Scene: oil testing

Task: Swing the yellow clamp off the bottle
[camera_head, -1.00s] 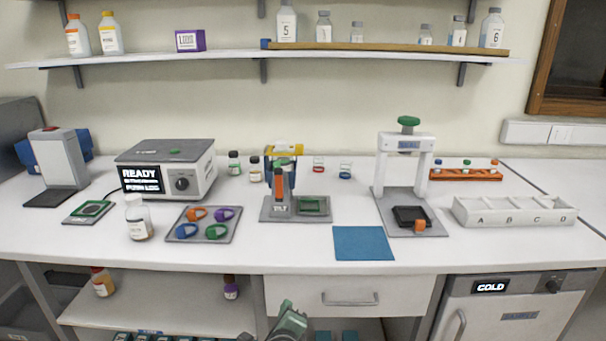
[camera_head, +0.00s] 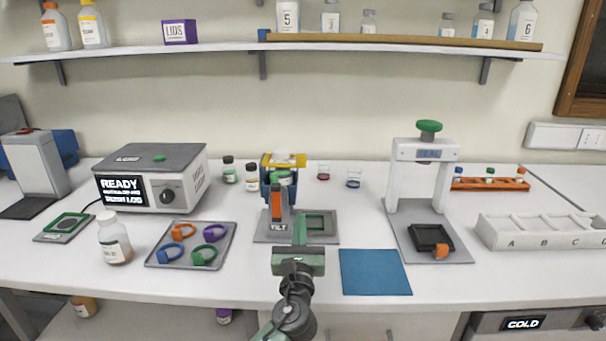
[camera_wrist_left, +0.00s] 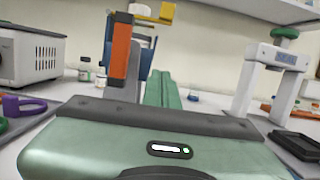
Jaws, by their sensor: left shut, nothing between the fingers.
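The yellow clamp (camera_head: 294,161) sits at the top of the tilt stand (camera_head: 262,238), over the blue holder. It also shows in the left wrist view (camera_wrist_left: 166,13), beside a white cap. The bottle (camera_wrist_left: 145,36) is mostly hidden behind the stand's upright and orange handle (camera_head: 277,202). My left gripper (camera_head: 300,222) is shut and empty, in front of the stand and right of the orange handle. My right gripper is not in view.
A blue mat (camera_head: 374,272) and a white press (camera_head: 392,180) with a green knob stand right. Small bottles (camera_head: 251,178) and beakers (camera_head: 354,179) stand behind the stand.

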